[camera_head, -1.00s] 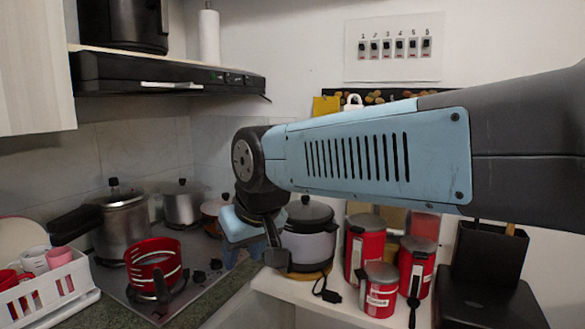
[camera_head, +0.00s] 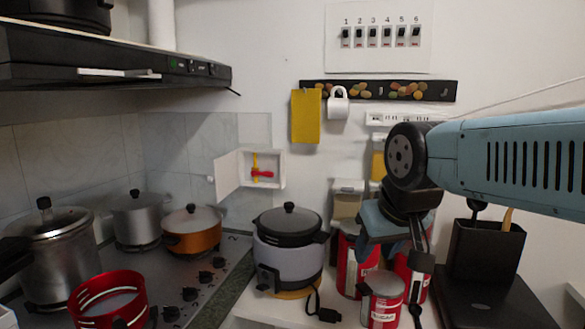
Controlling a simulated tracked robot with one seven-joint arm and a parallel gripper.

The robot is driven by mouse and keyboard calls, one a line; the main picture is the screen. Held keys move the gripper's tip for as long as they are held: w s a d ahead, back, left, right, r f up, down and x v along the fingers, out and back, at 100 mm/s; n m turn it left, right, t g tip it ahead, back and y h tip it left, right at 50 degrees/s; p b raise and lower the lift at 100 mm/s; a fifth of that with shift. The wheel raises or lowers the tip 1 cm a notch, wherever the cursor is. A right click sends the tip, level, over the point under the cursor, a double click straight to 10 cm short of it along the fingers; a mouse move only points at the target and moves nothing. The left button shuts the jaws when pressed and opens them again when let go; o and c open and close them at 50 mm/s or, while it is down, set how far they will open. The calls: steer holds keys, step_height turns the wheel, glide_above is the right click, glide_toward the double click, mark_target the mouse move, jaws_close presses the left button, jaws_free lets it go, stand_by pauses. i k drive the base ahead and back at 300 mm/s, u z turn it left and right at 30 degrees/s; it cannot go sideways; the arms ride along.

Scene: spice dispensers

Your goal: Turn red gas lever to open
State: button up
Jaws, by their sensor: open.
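The red gas lever (camera_head: 262,174) shows in the head view inside a small white wall box (camera_head: 277,182). It lies roughly horizontal across a vertical yellow pipe (camera_head: 255,160). The box's white door (camera_head: 228,175) stands open to the left. My gripper (camera_head: 421,262) is well to the right of the lever, in front of the red canisters, and apart from the box. It is open, pointing downward, and its fingers are partly hard to make out against the canisters.
A rice cooker (camera_head: 289,250) stands on the white counter below the box, with red canisters (camera_head: 383,298) to its right. An orange pot (camera_head: 192,230) sits on the stove (camera_head: 225,262). A range hood (camera_head: 110,72) juts out at upper left. The wall before the box is clear.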

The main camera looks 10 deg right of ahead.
mark_target(254, 173)
steer(key=z, duration=0.6)
steer(key=k, duration=1.15)
steer(key=u, duration=0.6)
steer(key=i, duration=1)
steer(key=u, duration=0.1)
